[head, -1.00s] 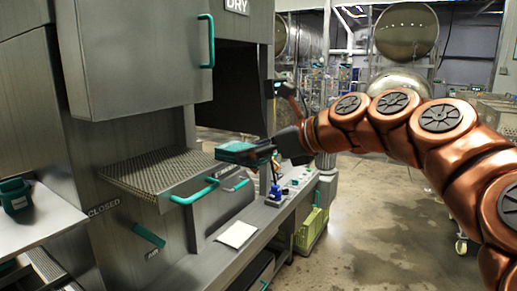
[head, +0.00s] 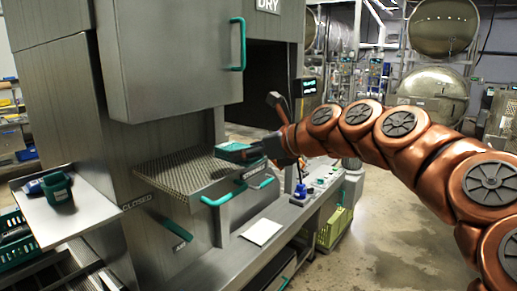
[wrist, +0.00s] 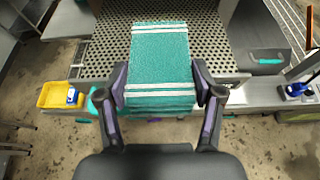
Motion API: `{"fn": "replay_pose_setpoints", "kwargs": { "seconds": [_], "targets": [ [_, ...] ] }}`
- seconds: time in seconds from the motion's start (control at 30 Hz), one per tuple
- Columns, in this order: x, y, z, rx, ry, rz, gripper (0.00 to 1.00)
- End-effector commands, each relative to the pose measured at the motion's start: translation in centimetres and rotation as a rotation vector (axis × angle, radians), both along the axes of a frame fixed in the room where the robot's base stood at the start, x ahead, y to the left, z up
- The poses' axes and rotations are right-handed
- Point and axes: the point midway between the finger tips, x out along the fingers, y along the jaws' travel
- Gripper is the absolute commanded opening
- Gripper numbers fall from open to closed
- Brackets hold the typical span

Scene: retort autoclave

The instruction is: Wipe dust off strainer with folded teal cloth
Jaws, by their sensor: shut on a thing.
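The folded teal cloth (wrist: 160,62) with white stripes is between the fingers of my gripper (wrist: 162,92) in the wrist view. My gripper is shut on its sides. In the head view the cloth (head: 236,152) is at the right edge of the strainer (head: 180,172), a perforated metal tray with a teal handle (head: 224,193) that juts out of the steel machine. In the wrist view the cloth overlaps the strainer's perforated surface (wrist: 112,50); I cannot tell whether it touches. My gripper (head: 262,150) is partly hidden in the head view. Dust on the strainer is too small to tell.
The steel cabinet door (head: 180,60) hangs above the strainer. A white sheet (head: 262,231) lies on the counter beside a blue bottle (head: 300,189). Open floor (head: 400,220) lies to the right.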

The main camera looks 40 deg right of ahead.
Motion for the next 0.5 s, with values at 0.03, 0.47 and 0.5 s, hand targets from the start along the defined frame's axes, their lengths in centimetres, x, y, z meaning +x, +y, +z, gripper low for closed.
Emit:
{"fn": "replay_pose_setpoints", "kwargs": {
  "seconds": [0.03, 0.47, 0.5],
  "targets": [
    [0.5, 0.2, 0.1, 0.001, 0.001, 0.002, 0.37],
    [4.5, 1.1, -0.5, -0.001, 0.002, 0.002, 0.37],
    [4.9, 1.2, -0.5, 0.000, 0.002, 0.003, 0.37]
  ]
}}
